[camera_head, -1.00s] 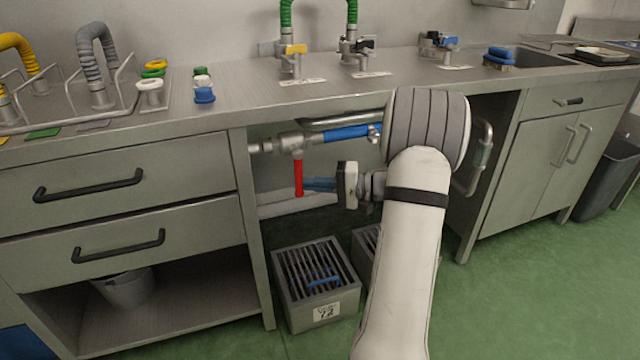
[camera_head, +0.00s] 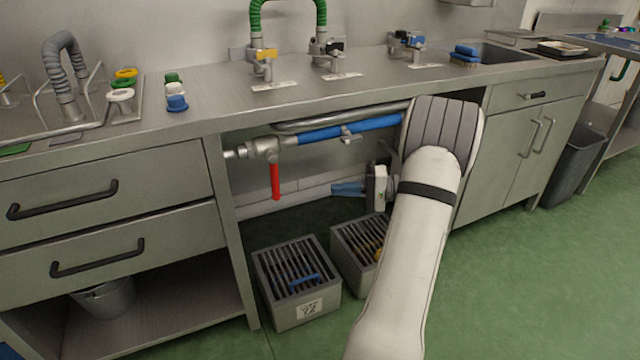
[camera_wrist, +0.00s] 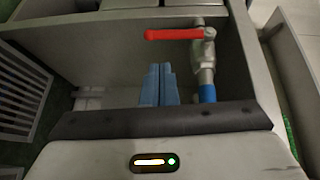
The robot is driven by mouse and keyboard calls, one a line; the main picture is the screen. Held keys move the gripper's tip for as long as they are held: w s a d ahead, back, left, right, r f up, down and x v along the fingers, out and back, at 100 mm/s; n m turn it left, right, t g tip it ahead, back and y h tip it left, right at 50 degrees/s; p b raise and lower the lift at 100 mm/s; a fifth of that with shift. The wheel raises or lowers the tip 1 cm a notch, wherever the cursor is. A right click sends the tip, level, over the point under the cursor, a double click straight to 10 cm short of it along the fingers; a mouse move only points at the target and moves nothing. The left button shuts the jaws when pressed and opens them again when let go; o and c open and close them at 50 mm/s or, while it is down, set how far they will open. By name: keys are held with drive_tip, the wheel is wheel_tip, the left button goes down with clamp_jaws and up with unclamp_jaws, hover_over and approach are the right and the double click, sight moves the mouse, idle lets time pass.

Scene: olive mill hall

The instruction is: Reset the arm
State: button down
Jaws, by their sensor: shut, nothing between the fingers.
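My gripper (camera_head: 348,189) has blue fingers and is in the open bay under the counter. Its fingers are together with nothing between them, and they point left in the head view. In the wrist view the blue fingers (camera_wrist: 159,86) show side by side. A valve with a red lever (camera_head: 275,181) sits on the pipe to the left of the gripper, with a gap between them. The lever hangs down in the head view. The red lever also shows in the wrist view (camera_wrist: 174,34), beyond the fingertips.
A blue pipe (camera_head: 349,129) runs above my gripper under the counter. Two grated grey boxes, a left one (camera_head: 308,315) and a right one (camera_head: 343,258), stand on the floor below. A drawer unit (camera_head: 105,205) bounds the bay on the left.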

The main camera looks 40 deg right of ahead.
drive_tip(key=shift+s+d, duration=0.4)
drive_tip(key=shift+d, duration=0.05)
idle(0.3)
drive_tip(key=s+a+r+n+g+h+p, duration=0.2)
drive_tip(key=a+r+g+p, duration=0.3)
drive_tip(key=a+r+p, duration=0.5)
drive_tip(key=s+a+r+n+g+h+p, duration=0.1)
drive_tip(key=s+a+r+g+h+p, duration=0.1)
drive_tip(key=a+r+g+p, duration=0.75)
drive_tip(key=s+a+r+n+t+h+p, duration=0.2)
drive_tip(key=s+a+r+t+h+p, duration=0.1)
drive_tip(key=r, duration=0.5)
drive_tip(key=s+a+r+n+t+h+p, duration=0.2)
drive_tip(key=s+a+r+t+h+p, duration=0.1)
drive_tip(key=s+a+r+h+p, duration=0.3)
drive_tip(key=s+a+r+p, duration=0.2)
drive_tip(key=s+p, duration=0.1)
drive_tip(key=p, duration=0.1)
drive_tip(key=shift+s+r, duration=0.2)
drive_tip(key=shift+r, duration=0.1)
